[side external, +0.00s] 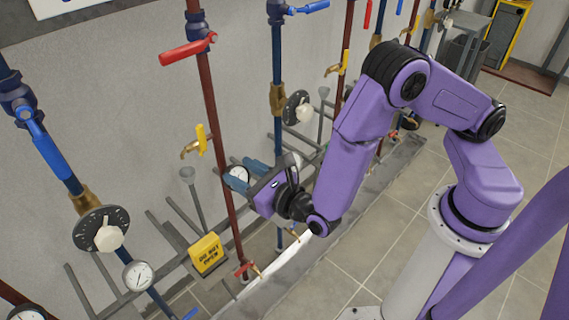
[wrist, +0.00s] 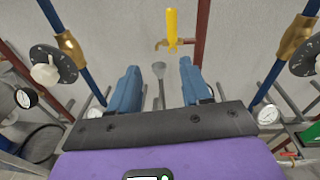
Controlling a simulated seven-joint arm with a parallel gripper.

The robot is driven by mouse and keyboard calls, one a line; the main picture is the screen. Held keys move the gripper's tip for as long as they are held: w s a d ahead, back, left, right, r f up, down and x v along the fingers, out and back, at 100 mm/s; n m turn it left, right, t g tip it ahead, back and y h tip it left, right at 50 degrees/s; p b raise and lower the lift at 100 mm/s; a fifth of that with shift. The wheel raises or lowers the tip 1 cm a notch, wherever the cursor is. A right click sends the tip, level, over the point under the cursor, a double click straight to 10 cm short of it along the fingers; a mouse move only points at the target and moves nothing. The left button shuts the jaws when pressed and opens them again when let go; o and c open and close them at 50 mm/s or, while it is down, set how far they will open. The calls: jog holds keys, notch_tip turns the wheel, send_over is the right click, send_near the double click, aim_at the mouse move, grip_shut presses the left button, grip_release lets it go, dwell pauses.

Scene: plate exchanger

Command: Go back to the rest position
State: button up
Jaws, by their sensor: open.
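My gripper (side external: 238,174) is at the end of the purple arm, low in front of the pipe wall, pointing toward the wall in the side external view. In the wrist view my gripper (wrist: 157,88) shows two blue fingers standing wide apart. Nothing is held between them. A grey funnel-topped pipe (wrist: 158,72) shows in the gap, beyond the fingers. A yellow valve handle (wrist: 172,26) is above the gap, on the dark red pipe (wrist: 202,35). In the side external view the yellow handle (side external: 202,140) is above and left of my gripper.
A red lever (side external: 187,49) is on the red pipe. Dials with white knobs (side external: 106,236) and gauges (side external: 138,276) sit along the blue pipes.

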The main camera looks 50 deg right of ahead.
jog(key=s+a+r+n+g+y, duration=0.2)
jog(key=a+n+g+y, duration=0.25)
jog(key=n, duration=0.35)
jog(key=s+r+n+g+y, duration=0.2)
jog(key=s+r+n+g, duration=0.2)
jog(key=s+n+g, duration=1)
jog(key=s+d+r+n+t+h, duration=0.1)
jog(key=s+d+n+h, duration=0.2)
jog(key=d+n, duration=0.7)
jog(key=s+d+r+n+h, duration=0.2)
jog(key=s+d+n+h, duration=0.2)
jog(key=d+n, duration=0.7)
jog(key=n, duration=0.3)
jog(key=shift+s+d+n+t, duration=0.15)
jog(key=shift+d+n+t, duration=0.15)
jog(key=shift+n+t, duration=0.1)
